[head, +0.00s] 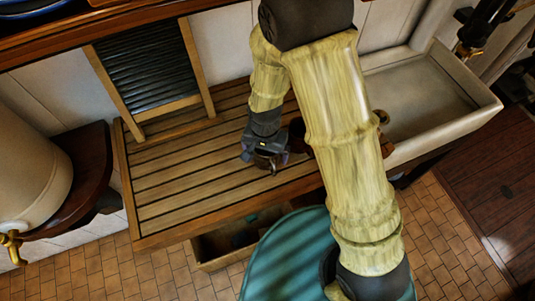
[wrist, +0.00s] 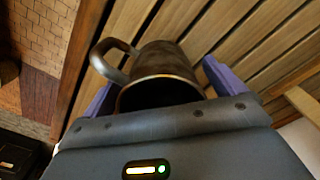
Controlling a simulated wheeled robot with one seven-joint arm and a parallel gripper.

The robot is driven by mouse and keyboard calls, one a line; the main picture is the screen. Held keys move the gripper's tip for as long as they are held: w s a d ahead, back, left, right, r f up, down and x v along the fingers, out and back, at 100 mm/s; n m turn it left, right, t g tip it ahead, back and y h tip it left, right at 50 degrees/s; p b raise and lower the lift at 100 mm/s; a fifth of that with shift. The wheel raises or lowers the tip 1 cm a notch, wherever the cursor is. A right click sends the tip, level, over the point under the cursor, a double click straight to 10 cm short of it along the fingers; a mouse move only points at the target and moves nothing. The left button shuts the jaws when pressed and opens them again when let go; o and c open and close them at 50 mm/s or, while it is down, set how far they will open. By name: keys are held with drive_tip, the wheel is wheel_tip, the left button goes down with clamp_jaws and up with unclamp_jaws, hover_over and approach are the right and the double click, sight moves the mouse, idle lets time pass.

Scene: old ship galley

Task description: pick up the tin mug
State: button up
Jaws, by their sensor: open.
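The tin mug (wrist: 165,62) is dark brown metal with a loop handle on its left side in the wrist view. Its open mouth faces my wrist camera, and slats show behind it. My gripper (wrist: 157,80) is open, with one purple finger at the left of the mug and one at the right. The mug lies between the fingers; I cannot tell whether either touches it. In the head view my gripper (head: 266,160) is low over the slatted wooden counter (head: 165,175). I cannot make out the mug clearly there.
A white sink (head: 425,105) adjoins the counter at the right. A ribbed washboard-like panel (head: 150,68) leans at the back. A large pale tank (head: 30,160) with a brass tap stands at the left. An open drawer (head: 215,250) is below the counter. The left counter is clear.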

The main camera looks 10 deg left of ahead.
drive_tip(key=c, duration=1.1)
drive_tip(key=shift+c, duration=0.2)
wheel_tip(320, 180, up, 10)
drive_tip(key=b, duration=0.2)
drive_tip(key=shift+b, duration=0.3)
